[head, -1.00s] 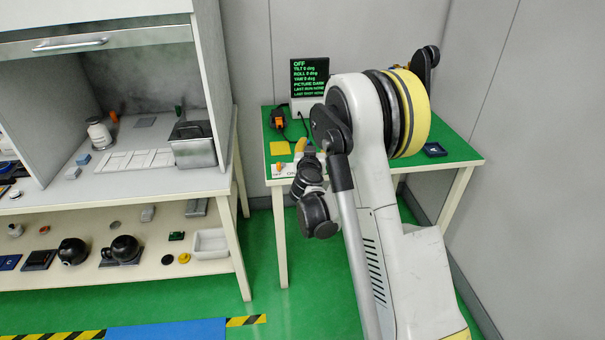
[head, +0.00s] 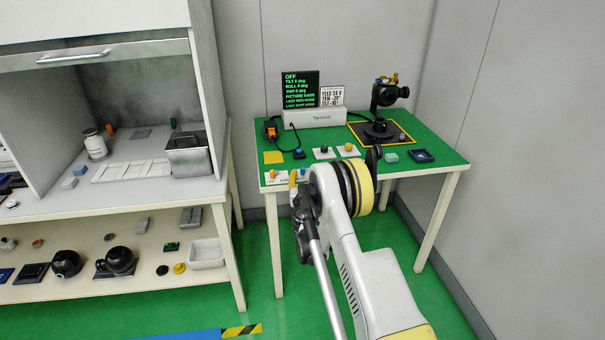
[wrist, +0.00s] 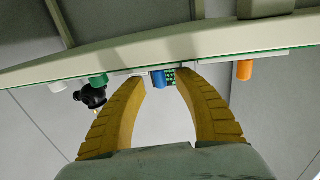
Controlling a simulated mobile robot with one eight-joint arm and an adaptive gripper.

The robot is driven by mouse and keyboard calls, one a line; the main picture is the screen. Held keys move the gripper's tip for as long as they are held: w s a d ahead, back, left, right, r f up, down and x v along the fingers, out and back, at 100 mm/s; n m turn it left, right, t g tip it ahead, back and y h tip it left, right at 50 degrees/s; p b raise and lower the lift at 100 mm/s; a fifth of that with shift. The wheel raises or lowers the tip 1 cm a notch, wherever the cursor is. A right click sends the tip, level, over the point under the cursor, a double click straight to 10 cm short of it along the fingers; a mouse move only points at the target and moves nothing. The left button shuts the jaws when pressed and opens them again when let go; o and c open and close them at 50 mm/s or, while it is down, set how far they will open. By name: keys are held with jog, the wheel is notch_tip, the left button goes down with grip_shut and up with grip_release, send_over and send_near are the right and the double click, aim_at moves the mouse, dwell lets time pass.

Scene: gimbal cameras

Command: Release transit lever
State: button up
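The black gimbal camera (head: 385,98) stands upright on a dark base inside a yellow-outlined square at the right of the green table. Small orange-yellow parts (head: 393,77) show at its top; I cannot tell which is the transit lever. In the wrist view the gimbal (wrist: 90,97) shows small and upside down at the left, beyond the table edge. My gripper (wrist: 160,82) is open and empty, its yellow fingers spread. A blue knob (wrist: 157,79) shows between the fingertips in the picture; contact cannot be told. My arm hides most of the gripper in the head view.
The green table (head: 435,153) carries a screen reading OFF (head: 301,91), a white box (head: 313,118), several push buttons, a yellow pad (head: 273,157) and a dark blue tray (head: 421,156). A shelf bench with a hood (head: 100,45) stands left. Grey walls close in behind and right.

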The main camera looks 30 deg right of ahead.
jog(key=shift+x, duration=1.2)
grip_shut()
jog(key=shift+w+a+m+g+h, duration=0.25)
jog(key=shift+m+g+h, duration=0.4)
jog(key=shift+h, duration=0.35)
jog(key=shift+m+h, duration=0.35)
jog(key=shift+h, duration=0.05)
grip_release()
